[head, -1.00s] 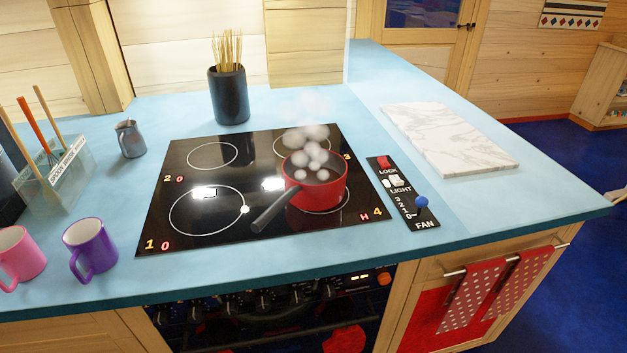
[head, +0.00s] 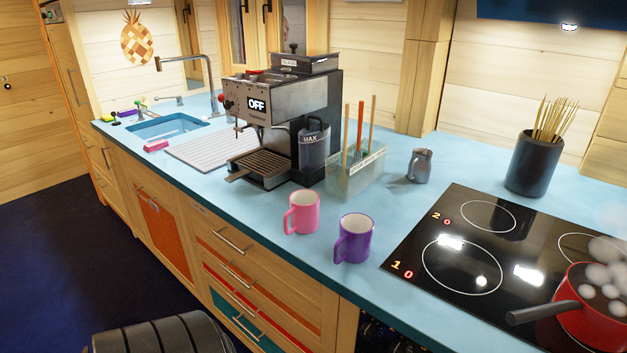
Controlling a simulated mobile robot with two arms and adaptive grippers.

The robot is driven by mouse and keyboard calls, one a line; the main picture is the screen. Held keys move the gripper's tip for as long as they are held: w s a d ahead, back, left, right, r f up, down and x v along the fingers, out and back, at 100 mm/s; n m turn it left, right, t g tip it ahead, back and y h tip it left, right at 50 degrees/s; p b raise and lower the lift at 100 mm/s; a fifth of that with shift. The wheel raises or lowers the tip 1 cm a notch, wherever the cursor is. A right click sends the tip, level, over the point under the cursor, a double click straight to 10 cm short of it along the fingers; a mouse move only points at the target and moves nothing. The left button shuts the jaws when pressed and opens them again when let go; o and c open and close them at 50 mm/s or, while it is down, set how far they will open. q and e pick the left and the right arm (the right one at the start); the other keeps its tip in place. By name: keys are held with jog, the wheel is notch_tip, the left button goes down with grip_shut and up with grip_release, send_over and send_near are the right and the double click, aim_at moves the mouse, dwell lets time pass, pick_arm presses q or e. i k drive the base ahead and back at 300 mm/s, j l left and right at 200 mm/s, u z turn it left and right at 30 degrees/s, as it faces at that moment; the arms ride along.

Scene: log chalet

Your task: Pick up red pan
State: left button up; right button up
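The red pan (head: 588,323) sits on the black glass cooktop (head: 412,262) at the lower right edge of the head view, partly cut off by the frame. Its dark handle (head: 543,312) points left, out over the front part of the cooktop. Pale round puffs like steam rise from the pan and hide part of its inside. Neither gripper's fingers show, and nothing touches the pan.
A pink mug (head: 301,213) and a purple mug (head: 354,239) stand near the counter's front edge. Behind them are a utensil holder (head: 352,183), a metal jug (head: 420,166) and a coffee machine (head: 282,115). A dark ribbed object (head: 160,335) shows at bottom left.

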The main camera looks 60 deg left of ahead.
aim_at(590, 300)
jog(key=u, duration=1.8)
jog(key=z, duration=1.7)
jog(key=i+l, duration=0.1)
jog(key=l, duration=1.45)
jog(key=k+z, duration=0.05)
